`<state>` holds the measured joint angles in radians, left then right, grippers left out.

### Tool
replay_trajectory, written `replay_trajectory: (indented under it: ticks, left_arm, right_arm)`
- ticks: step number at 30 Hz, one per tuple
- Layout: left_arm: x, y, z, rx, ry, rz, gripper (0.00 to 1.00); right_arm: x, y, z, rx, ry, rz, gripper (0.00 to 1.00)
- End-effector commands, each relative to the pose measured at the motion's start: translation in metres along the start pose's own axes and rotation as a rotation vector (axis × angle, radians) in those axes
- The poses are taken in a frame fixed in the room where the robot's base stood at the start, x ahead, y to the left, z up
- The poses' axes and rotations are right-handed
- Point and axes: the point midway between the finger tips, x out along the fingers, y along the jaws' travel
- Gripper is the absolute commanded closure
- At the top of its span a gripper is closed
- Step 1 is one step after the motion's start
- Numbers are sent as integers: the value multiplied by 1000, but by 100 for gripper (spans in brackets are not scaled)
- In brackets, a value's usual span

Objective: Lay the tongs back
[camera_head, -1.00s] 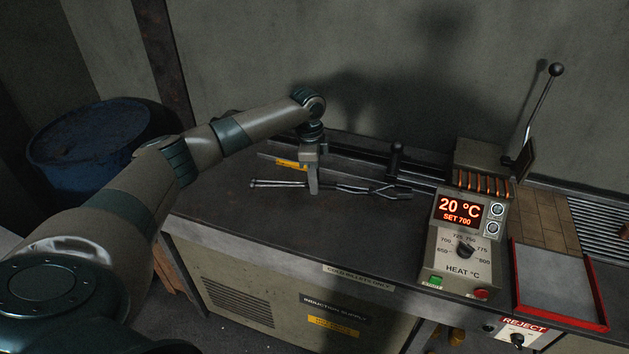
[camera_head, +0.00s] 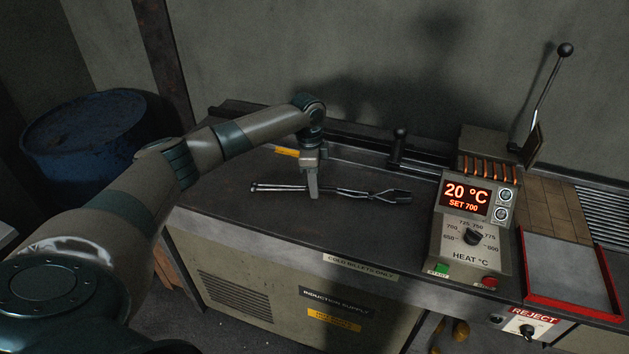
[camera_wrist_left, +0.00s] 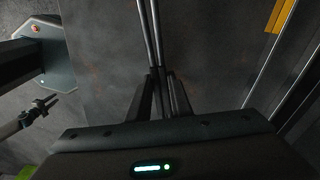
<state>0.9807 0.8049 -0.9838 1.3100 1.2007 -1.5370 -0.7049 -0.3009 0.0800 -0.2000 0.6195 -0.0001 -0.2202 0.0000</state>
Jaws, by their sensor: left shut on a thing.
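The tongs (camera_head: 365,194) are long, thin and dark metal. In the head view they lie level along the left part of the bench top, with the handles to the left and the jaws to the right. My left gripper (camera_head: 314,192) points down and is shut on the tongs near their middle. In the left wrist view the tongs (camera_wrist_left: 152,40) run up between the fingers of the left gripper (camera_wrist_left: 160,100). I cannot tell whether the tongs touch the bench. My right gripper is not in view.
The heater panel (camera_head: 468,235) reads 20 °C, set 700. A rail with a black knob (camera_head: 399,135) runs behind the tongs. A red-rimmed tray (camera_head: 575,310) and a lever (camera_head: 545,95) stand at the right. The bench top (camera_head: 240,205) around the tongs is clear.

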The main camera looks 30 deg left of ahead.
Motion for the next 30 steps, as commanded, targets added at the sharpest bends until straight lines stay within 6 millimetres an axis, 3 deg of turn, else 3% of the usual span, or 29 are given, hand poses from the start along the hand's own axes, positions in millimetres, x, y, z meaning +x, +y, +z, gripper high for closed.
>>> replay_trajectory:
  ticks: [19,20,30]
  left_arm:
    - [12,-1,1,-1,2,-1,100]
    - [12,-1,1,-1,2,-1,77]
    - [12,-1,1,-1,2,-1,77]
  right_arm:
    - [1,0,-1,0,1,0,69]
    - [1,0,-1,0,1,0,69]
    - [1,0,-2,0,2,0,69]
